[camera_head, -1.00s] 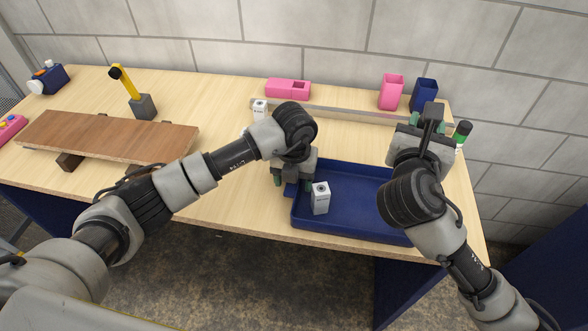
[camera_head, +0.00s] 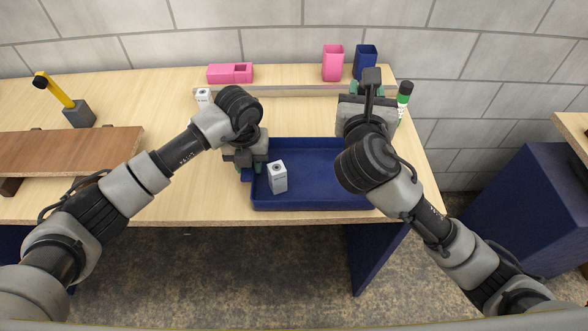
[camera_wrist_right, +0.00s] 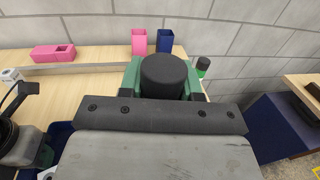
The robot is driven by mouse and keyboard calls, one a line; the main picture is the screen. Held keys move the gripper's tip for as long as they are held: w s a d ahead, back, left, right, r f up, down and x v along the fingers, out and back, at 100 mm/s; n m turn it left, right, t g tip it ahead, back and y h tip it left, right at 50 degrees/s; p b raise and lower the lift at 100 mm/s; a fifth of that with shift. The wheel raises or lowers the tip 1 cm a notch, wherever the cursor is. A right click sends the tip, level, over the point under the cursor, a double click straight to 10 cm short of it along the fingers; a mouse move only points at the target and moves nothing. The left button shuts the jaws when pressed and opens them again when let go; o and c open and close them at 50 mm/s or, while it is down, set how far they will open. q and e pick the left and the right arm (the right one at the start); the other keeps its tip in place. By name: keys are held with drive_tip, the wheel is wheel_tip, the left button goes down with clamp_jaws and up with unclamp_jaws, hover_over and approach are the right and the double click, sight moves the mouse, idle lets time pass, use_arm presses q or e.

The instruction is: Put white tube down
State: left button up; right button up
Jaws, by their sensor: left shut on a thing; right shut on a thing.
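My right gripper (camera_wrist_right: 165,85) is shut on a black-capped tube (camera_wrist_right: 165,76). Its round black cap shows between the green fingers in the right wrist view; its body is hidden, so I cannot tell its colour. A white block (camera_head: 277,178) stands upright in the tray.
A metal rail (camera_head: 285,90) runs along the table behind the tray. Another white block (camera_head: 203,96), a pink box (camera_head: 229,73), a pink cup (camera_head: 333,62) and a blue cup (camera_head: 365,60) stand near it. A brown board (camera_head: 75,152) lies at left.

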drive_tip(key=n+y, duration=0.1)
drive_tip(key=y, duration=0.1)
drive_tip(key=f+n+y, duration=0.1)
drive_tip(key=y, duration=0.1)
drive_tip(key=f+n+y, duration=0.1)
drive_tip(key=shift+s+a+y, duration=0.1)
drive_tip(key=shift+a+y, duration=0.1)
drive_tip(key=shift+y, duration=0.2)
drive_tip(key=shift+f+n+y, duration=0.3)
drive_tip(key=shift+n, duration=0.1)
wheel_tip(320, 180, down, 10)
drive_tip(key=shift+r, duration=0.2)
drive_tip(key=shift+a, duration=0.1)
drive_tip(key=shift+f, duration=0.15)
drive_tip(key=o, duration=0.9)
drive_tip(key=shift+o, duration=0.2)
